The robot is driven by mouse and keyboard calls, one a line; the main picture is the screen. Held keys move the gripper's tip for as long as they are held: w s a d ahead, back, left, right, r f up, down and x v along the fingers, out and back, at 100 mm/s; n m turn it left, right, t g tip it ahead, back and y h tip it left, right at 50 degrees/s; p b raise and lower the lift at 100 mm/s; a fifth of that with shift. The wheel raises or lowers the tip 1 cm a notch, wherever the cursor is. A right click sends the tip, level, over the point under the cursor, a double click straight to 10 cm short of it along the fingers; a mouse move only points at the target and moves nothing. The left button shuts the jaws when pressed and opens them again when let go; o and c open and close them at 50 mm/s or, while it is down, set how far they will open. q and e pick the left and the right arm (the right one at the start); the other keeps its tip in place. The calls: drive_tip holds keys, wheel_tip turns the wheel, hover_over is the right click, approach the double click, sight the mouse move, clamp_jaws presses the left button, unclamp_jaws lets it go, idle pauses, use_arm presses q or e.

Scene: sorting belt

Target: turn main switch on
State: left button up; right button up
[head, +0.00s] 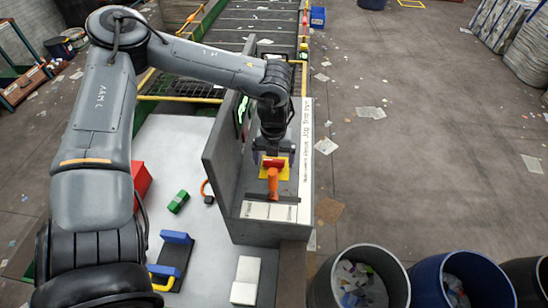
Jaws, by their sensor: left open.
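The main switch shows as a red and orange handle (273,181) on a yellow plate (264,173), inside a grey box-like housing (228,160) at the middle of the head view. My left arm reaches over from the left and points down into the housing. My left gripper (271,157) is open, right at the upper end of the handle. Its fingers partly hide the plate and the top of the handle. I cannot tell whether the fingers touch the handle. My right gripper does not show.
A belt (250,30) lies behind. Barrels (408,285) stand at the lower right. The littered floor at right is mostly open.

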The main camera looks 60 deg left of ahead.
use_arm(q)
drive_tip(key=shift+c, duration=0.2)
drive_tip(key=c, duration=1)
